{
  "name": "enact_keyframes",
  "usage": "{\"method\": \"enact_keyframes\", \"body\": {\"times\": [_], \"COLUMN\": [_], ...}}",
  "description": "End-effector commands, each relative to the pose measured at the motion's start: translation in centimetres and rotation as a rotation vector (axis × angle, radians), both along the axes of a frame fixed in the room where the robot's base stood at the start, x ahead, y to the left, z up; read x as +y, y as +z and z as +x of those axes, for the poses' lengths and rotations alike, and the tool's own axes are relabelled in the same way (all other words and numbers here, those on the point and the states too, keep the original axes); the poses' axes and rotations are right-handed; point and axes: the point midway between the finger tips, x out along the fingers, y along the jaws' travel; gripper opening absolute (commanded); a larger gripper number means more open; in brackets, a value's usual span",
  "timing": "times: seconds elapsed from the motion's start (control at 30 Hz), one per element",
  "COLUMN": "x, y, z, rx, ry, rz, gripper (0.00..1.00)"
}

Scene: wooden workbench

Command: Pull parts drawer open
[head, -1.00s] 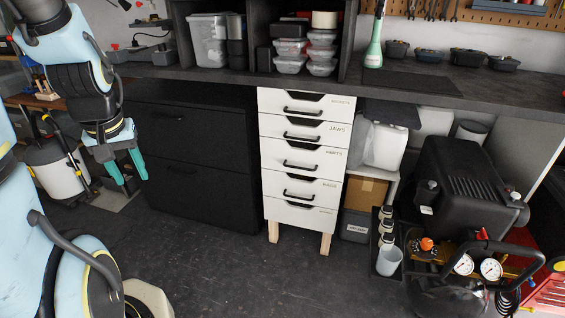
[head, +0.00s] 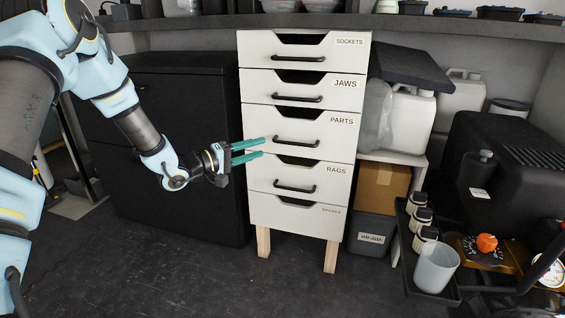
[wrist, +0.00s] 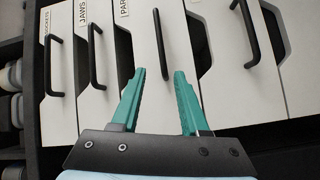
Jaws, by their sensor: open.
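The parts drawer (head: 325,127) is the third white front from the top of a narrow drawer unit, labelled PARTS. It looks shut, with a black bar handle (head: 296,141). My gripper (head: 264,147) is open and empty, just left of that handle in the head view. In the wrist view the parts drawer (wrist: 147,60) is straight ahead, and its handle (wrist: 161,45) stands beyond and between the two teal fingertips (wrist: 160,73). The handle seems still apart from the fingers.
The sockets drawer (head: 265,48) and jaws drawer (head: 262,82) are above, the rags drawer (head: 262,171) below. A black cabinet (head: 185,90) stands at the left. A small side table with cups (head: 436,268) and a black machine (head: 505,165) stand at the right. Floor in front is clear.

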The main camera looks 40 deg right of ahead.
Motion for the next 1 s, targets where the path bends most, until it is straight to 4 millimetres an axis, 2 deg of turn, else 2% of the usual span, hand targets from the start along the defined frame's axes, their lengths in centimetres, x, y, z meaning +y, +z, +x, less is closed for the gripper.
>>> {"method": "enact_keyframes", "body": {"times": [0.03, 0.2, 0.37, 0.8, 1.0], "x": [-0.7, -1.5, -2.7, -10.0, -11.6], "y": [-1.8, -2.2, -1.9, -0.9, -0.6], "z": [-1.2, -3.4, -4.0, -5.6, -5.9], "rx": [0.045, 0.135, 0.144, 0.142, 0.143], "ry": [-0.048, -0.142, -0.156, -0.153, -0.15], "rz": [-0.041, -0.116, -0.126, -0.124, -0.122], "gripper": [0.45, 0.45, 0.45, 0.45, 0.45]}}
